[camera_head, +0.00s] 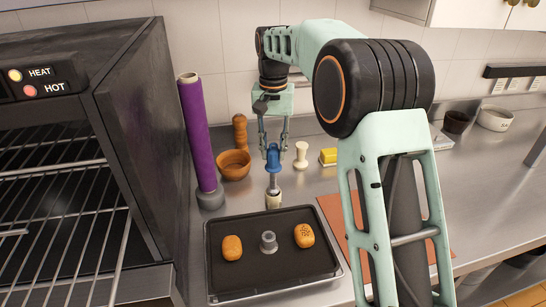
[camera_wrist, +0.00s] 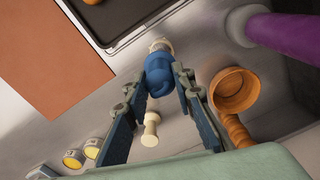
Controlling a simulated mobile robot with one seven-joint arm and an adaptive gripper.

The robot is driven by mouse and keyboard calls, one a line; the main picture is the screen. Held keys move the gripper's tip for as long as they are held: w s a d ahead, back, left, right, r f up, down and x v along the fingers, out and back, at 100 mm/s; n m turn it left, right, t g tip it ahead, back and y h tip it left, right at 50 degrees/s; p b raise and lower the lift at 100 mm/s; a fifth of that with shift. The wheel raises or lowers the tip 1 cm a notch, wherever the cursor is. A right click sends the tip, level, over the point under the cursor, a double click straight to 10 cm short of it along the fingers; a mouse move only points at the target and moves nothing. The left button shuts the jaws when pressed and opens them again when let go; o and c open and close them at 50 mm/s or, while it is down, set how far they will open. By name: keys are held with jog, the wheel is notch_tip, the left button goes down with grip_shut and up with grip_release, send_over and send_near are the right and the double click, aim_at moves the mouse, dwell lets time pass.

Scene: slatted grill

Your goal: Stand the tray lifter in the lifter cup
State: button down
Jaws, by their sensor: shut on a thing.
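My gripper (camera_head: 272,148) is shut on the blue handle of the tray lifter (camera_head: 273,160), behind the tray. The lifter hangs roughly upright, with a pale metal shaft below the handle. In the wrist view the blue handle (camera_wrist: 161,78) sits between my two fingers (camera_wrist: 162,72). A small cream cup (camera_head: 273,201), which looks like the lifter cup, stands at the lower end of the shaft, just behind the tray's back edge. It also shows in the wrist view (camera_wrist: 160,45), partly hidden by the handle. I cannot tell whether the shaft's tip is inside the cup or above it.
A black tray (camera_head: 222,272) holds two buns (camera_head: 232,248) (camera_head: 304,235) and a small grey cup-like piece (camera_head: 268,241). An oven is at left.

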jog(key=shift+w+f, duration=0.3)
jog(key=shift+f, duration=0.05)
jog(key=shift+w+f, duration=0.1)
jog(key=shift+f, duration=1.5)
jog(key=shift+f, duration=0.15)
jog(key=c, duration=1.6)
grip_release()
notch_tip(320, 180, up, 12)
jog(key=shift+r+p, duration=0.1)
jog(key=shift+p, duration=0.35)
